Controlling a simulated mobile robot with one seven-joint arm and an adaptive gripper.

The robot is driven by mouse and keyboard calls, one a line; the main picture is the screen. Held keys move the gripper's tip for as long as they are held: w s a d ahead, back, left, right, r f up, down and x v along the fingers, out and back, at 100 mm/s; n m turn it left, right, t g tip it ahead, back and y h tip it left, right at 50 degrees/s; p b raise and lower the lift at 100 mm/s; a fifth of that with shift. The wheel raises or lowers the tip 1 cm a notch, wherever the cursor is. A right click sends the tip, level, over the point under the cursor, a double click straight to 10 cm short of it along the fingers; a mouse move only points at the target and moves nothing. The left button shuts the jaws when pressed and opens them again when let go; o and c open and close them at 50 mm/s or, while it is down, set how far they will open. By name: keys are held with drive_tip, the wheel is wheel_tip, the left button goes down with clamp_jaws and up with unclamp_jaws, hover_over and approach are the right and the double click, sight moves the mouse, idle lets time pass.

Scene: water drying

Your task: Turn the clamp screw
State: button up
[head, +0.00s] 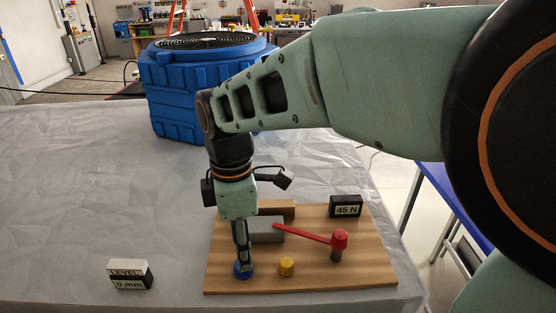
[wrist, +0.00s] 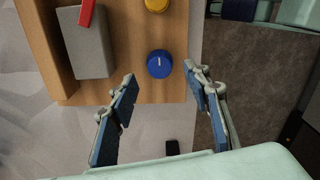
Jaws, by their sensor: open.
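A wooden board (head: 340,273) carries a blue round knob (head: 243,270), a yellow knob (head: 287,267) and a red bar (head: 300,234) whose red end sits on a dark post. I cannot tell for certain which is the clamp screw. In the wrist view the blue knob (wrist: 159,64) has a small white mark on top and lies between and beyond my fingertips. My gripper (wrist: 159,76) is open and empty, pointing down over the blue knob. In the head view my gripper (head: 242,262) partly hides that knob; contact cannot be told.
A grey block (head: 267,231) and a wooden block (head: 278,208) stand behind the knobs. A "45 N" display (head: 346,206) stands at the board's back right. A "LEVEL 0 mm" display (head: 130,275) stands left on the grey-covered table (head: 80,190). A blue drum-like unit (head: 180,97) stands behind.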

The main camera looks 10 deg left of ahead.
wheel_tip(320, 180, down, 5)
drive_tip(key=shift+f, duration=0.2)
drive_tip(key=c, duration=1.2)
drive_tip(key=shift+o, duration=0.2)
drive_tip(key=shift+m, duration=0.3)
